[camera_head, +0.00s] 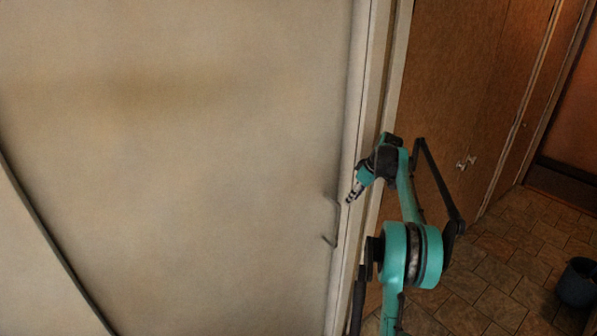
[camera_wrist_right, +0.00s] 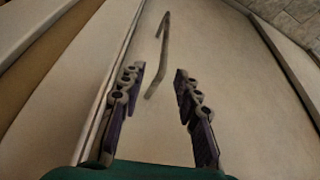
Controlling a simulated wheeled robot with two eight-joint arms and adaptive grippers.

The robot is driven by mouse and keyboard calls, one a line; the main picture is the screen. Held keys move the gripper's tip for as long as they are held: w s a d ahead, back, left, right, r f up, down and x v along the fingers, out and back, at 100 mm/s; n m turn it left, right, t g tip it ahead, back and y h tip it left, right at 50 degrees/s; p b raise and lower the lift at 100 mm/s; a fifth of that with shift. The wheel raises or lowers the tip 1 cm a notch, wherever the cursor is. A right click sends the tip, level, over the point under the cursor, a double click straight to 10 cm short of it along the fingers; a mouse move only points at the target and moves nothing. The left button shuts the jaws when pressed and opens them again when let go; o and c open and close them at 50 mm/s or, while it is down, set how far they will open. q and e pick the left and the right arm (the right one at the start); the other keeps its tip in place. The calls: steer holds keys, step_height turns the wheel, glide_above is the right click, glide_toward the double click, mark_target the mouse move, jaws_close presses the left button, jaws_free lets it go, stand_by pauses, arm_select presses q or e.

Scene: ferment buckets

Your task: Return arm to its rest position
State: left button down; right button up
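My right arm (camera_head: 406,187) is teal and black and reaches up in front of the door edge. My right gripper (camera_head: 351,196) points down and left, beside the upper end of a grey bar handle (camera_head: 336,226) on a large pale door (camera_head: 180,150). In the right wrist view my right gripper (camera_wrist_right: 157,72) has its two fingers spread apart with nothing between them. The handle (camera_wrist_right: 163,48) shows beyond and between the fingertips, apart from them. My left gripper is not in view.
Brown wooden doors (camera_head: 450,80) with small light knobs (camera_head: 466,162) stand to the right of the pale frame. A dark bucket (camera_head: 577,284) stands on the tiled floor (camera_head: 500,275) at the far right. Open floor lies between it and my arm.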

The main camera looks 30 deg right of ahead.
steer(key=s+a+r+m+h+b, duration=0.1)
steer(key=s+a+b, duration=0.2)
steer(key=a, duration=1)
steer(key=s+a+b, duration=0.3)
steer(key=a+b, duration=0.1)
steer(key=a, duration=0.8)
steer(key=s+a+f+m+t+b, duration=0.2)
steer(key=s+a+f+b, duration=0.4)
steer(key=s+a+f, duration=1.1)
steer(key=s+a, duration=0.2)
steer(key=s, duration=0.1)
steer(key=shift+s+t+b, duration=0.3)
steer(key=shift+t, duration=0.1)
steer(key=shift+a, duration=0.1)
